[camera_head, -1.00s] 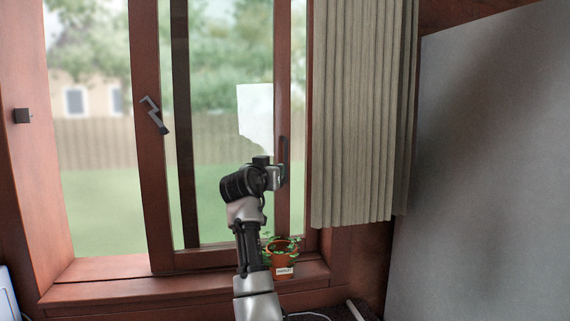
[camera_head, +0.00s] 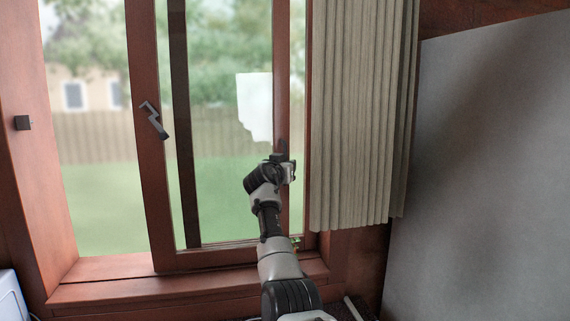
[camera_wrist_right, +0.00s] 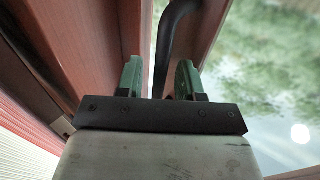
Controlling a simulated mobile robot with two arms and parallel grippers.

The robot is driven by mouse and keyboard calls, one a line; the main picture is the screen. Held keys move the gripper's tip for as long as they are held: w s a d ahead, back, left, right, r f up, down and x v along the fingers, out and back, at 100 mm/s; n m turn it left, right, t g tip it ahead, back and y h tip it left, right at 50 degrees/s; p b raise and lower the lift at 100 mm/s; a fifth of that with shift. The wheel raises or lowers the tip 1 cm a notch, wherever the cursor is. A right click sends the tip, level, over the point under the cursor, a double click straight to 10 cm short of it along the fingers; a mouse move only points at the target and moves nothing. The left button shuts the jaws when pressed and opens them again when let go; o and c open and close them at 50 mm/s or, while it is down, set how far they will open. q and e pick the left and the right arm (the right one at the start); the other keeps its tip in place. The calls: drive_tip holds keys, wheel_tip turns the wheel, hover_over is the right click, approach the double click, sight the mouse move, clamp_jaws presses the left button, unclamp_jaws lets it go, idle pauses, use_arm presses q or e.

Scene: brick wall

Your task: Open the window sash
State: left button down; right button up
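The window sash has a reddish wooden frame, with its upright stile (camera_head: 282,50) left of the curtain. A dark curved handle is on that stile; in the right wrist view the handle (camera_wrist_right: 168,40) runs down between my fingers. My right gripper (camera_head: 285,160) is at the handle and hides most of it in the head view. The right wrist view shows its green-tipped fingers (camera_wrist_right: 159,78) apart, one on each side of the handle; I cannot tell whether either touches it. My left gripper is not in view.
A grey zigzag latch (camera_head: 153,120) is on the left upright. A beige curtain (camera_head: 360,120) hangs just right of the sash. A large grey panel (camera_head: 490,170) stands at the right. The wooden sill (camera_head: 120,288) is below. My arm nearly hides the potted plant (camera_head: 296,241).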

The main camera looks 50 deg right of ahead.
drive_tip(key=shift+c, duration=0.2)
clamp_jaws()
drive_tip(key=s+d, duration=0.1)
drive_tip(key=d, duration=0.1)
drive_tip(key=s+d+b, duration=0.1)
drive_tip(key=s+d, duration=0.1)
drive_tip(key=shift+s, duration=0.25)
drive_tip(key=shift+o, duration=0.2)
unclamp_jaws()
drive_tip(key=shift+w+a+r, duration=0.1)
drive_tip(key=shift+w+a, duration=0.1)
